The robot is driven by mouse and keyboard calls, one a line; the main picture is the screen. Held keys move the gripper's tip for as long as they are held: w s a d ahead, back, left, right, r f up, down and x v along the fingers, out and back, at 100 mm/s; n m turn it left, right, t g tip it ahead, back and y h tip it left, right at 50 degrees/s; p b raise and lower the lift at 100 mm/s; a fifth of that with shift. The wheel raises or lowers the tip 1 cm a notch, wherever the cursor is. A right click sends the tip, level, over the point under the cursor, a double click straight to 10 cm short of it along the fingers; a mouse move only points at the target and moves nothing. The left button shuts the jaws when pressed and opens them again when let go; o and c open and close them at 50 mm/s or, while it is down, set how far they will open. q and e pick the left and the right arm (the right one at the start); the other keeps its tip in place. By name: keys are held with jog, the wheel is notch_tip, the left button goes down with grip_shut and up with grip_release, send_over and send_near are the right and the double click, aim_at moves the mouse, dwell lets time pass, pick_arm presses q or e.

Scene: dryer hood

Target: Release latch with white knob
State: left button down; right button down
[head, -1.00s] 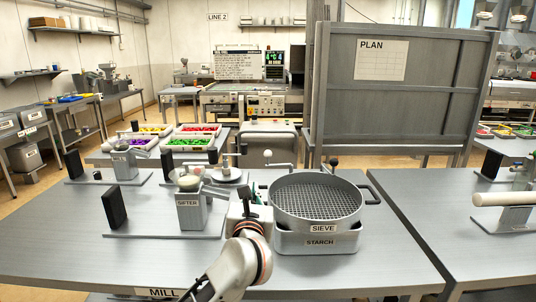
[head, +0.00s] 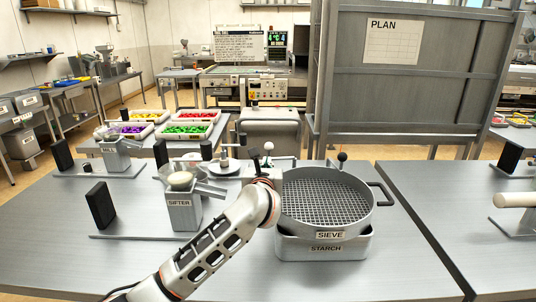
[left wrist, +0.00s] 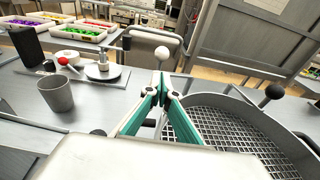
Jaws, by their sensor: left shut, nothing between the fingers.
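The white knob (head: 268,147) stands on a thin rod at the back left of the sieve (head: 326,199). In the left wrist view the white knob (left wrist: 162,52) is just beyond my left fingertips. My left gripper (left wrist: 161,80) is shut and empty, its green-edged fingers together over the sieve's left rim. The fingertips look close to the knob's rod; I cannot tell whether they touch it. In the head view my wrist hides most of the left gripper (head: 266,170). A black knob (head: 342,157) stands at the sieve's back right. My right gripper is out of view.
The sieve sits on the starch box (head: 322,246). A grey cup (left wrist: 56,93) shows in the left wrist view. The table's front left is clear.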

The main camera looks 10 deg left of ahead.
aim_at(266, 149)
pick_arm(q)
jog(key=w, duration=0.5)
jog(key=shift+w+a+r, duration=0.25)
jog(key=shift+a+r, duration=0.05)
jog(key=shift+a, duration=0.05)
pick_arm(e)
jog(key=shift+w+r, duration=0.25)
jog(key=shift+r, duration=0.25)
pick_arm(q)
jog(key=shift+w, duration=0.1)
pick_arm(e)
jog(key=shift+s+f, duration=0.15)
pick_arm(q)
jog(key=shift+w+a+p, duration=0.1)
jog(key=shift+p, duration=0.2)
jog(key=shift+w+a, duration=0.5)
jog(key=shift+w, duration=0.05)
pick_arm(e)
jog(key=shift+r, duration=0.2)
